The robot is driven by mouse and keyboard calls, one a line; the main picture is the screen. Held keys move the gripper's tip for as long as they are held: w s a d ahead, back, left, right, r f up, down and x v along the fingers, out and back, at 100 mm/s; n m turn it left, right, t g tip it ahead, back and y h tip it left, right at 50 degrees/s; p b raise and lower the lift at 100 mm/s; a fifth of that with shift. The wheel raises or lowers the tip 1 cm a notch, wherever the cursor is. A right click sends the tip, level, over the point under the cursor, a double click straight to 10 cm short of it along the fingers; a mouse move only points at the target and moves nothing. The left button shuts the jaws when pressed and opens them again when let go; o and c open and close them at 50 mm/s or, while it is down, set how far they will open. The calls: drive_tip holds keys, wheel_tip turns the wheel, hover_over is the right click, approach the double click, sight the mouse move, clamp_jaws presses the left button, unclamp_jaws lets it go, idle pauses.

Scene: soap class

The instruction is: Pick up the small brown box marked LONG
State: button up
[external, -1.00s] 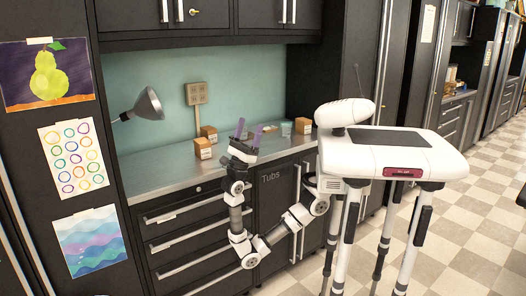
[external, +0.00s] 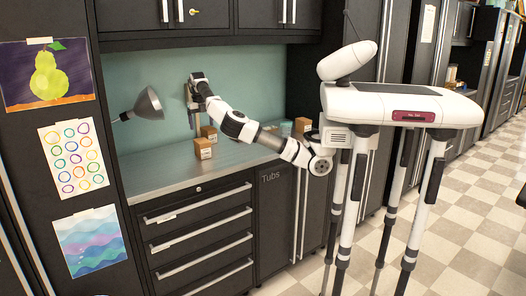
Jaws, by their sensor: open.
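Several small brown boxes stand on the counter (external: 165,170). One box (external: 203,149) is nearest the front, a second box (external: 209,133) is just behind it, and a third box (external: 302,125) is farther right near the cabinet. Their markings are too small to read, so I cannot tell which says LONG. My gripper (external: 193,108) is open and empty, pointing down over the back of the counter, slightly left of and above the two left boxes. Its fingers are small and partly merge with the wall behind.
A grey lamp head (external: 147,103) reaches out from the left above the counter. A translucent cup (external: 286,128) stands left of the third box. Upper cabinets (external: 208,20) overhang the counter. The counter's left front is clear.

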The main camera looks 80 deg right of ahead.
sight(202, 141)
drive_tip(key=shift+w+a, duration=0.2)
drive_tip(key=shift+a, duration=0.25)
wheel_tip(202, 141, down, 8)
drive_tip(key=shift+r, duration=0.1)
drive_tip(key=shift+s+f+p, duration=0.2)
drive_tip(key=shift+f+p, duration=0.65)
drive_tip(key=shift+f, duration=2)
drive_tip(key=c, duration=1.1)
drive_tip(key=shift+c, duration=0.2)
drive_tip(key=shift+r, duration=0.1)
